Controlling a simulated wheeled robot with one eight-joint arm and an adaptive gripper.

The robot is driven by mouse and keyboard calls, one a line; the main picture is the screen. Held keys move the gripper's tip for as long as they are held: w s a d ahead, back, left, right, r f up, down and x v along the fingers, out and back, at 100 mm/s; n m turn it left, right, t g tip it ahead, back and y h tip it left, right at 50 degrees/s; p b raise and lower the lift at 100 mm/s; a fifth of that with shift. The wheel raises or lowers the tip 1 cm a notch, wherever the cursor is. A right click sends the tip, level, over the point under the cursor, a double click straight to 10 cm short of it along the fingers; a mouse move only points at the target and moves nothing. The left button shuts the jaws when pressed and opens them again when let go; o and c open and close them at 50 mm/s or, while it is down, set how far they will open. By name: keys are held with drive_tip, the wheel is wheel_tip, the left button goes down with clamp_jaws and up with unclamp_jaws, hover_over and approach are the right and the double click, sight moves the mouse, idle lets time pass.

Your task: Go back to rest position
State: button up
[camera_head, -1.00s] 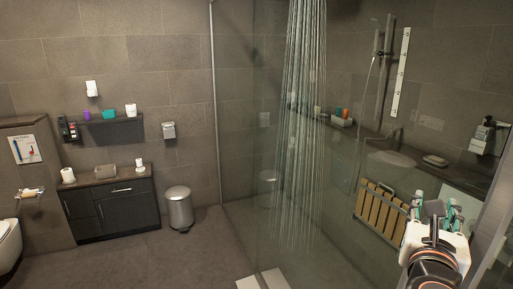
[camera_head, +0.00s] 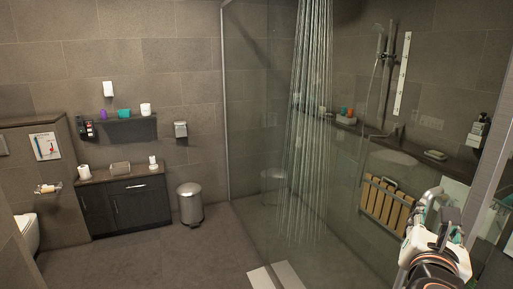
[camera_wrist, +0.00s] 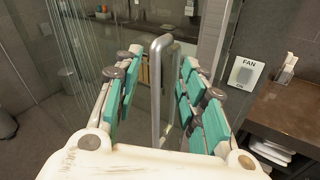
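My gripper (camera_head: 443,208) is at the lower right of the head view, in front of the shower glass. In the wrist view my gripper (camera_wrist: 160,82) has its two teal-padded fingers spread apart. A metal door handle (camera_wrist: 160,95) shows between the fingers in that view. I cannot tell how far it is beyond them, and no contact shows. Nothing is held.
The glass shower (camera_head: 255,120) has running water and a slatted wooden seat (camera_head: 385,204). A dark cabinet (camera_head: 125,206), a metal bin (camera_head: 190,204) and a toilet (camera_head: 27,232) stand left. A wooden shelf (camera_wrist: 285,115) is right in the wrist view. The left floor is clear.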

drive_tip(key=s+a+f+m+g+y, duration=0.2)
drive_tip(key=a+f+m+y, duration=0.3)
drive_tip(key=a+f+m, duration=0.3)
drive_tip(key=s+a+f+m+g+y+b, duration=0.1)
drive_tip(key=a+f+m+g+y, duration=0.3)
drive_tip(key=m, duration=1.3)
drive_tip(key=s+a+f+y, duration=0.1)
drive_tip(key=a+f, duration=0.3)
drive_tip(key=shift+s+a+m+y+b, duration=0.25)
drive_tip(key=shift+a+m+y+b, duration=0.05)
drive_tip(key=shift+a+y, duration=0.1)
